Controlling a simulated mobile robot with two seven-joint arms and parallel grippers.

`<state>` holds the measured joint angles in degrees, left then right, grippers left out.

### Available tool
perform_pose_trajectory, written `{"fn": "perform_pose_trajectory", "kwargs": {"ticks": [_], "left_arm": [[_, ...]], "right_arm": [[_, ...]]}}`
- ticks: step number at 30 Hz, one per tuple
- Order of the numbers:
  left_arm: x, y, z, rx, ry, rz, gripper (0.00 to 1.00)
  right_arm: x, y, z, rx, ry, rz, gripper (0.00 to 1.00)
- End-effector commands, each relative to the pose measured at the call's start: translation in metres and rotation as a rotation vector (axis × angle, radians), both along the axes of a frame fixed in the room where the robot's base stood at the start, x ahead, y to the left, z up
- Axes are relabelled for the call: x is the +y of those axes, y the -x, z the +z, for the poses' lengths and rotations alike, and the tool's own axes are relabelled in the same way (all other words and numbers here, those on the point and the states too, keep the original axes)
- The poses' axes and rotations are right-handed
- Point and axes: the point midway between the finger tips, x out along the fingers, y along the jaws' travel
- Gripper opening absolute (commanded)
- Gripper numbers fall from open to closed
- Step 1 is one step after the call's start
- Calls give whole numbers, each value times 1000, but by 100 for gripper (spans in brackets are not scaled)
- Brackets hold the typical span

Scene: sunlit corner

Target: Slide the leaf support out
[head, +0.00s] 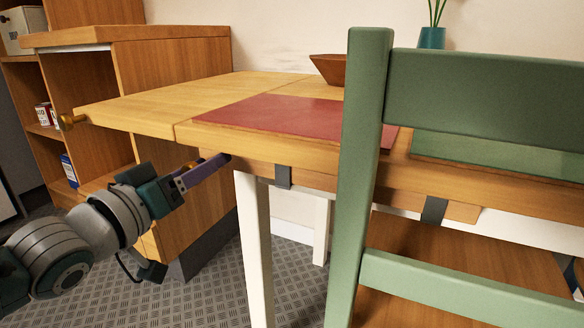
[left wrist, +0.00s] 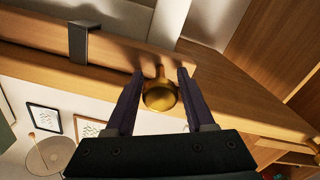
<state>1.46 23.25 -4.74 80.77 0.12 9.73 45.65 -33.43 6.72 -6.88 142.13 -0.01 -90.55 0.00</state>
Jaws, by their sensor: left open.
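The leaf support is a wooden bar (head: 258,170) running under the tabletop edge through dark brackets. Its brass knob (left wrist: 160,95) shows large in the left wrist view, at the end of the bar (left wrist: 130,53). My left gripper (head: 212,165) is at the left end of the bar, with purple fingers. In the left wrist view its open fingers (left wrist: 161,76) stand on either side of the knob, with small gaps visible. In the head view the fingers mostly hide the knob. The table leaf (head: 140,104) extends left, level with the tabletop. My right gripper is not in view.
A green chair (head: 362,150) stands close in front of the table. A wooden shelf unit (head: 185,75) stands behind and left. A red mat (head: 285,114) and a brown bowl (head: 328,68) are on the table. Another brass knob (head: 67,121) is by the leaf's outer end.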

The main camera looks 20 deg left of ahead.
Motion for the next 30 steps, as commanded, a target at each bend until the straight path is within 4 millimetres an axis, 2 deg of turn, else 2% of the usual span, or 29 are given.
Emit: {"fn": "perform_pose_trajectory", "kwargs": {"ticks": [10,24,30], "left_arm": [[0,-5,0,1,-1,1,54],[0,-4,0,0,0,1,1],[0,-4,0,0,0,0,0]], "right_arm": [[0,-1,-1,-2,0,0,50],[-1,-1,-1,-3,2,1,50],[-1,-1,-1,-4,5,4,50]]}}
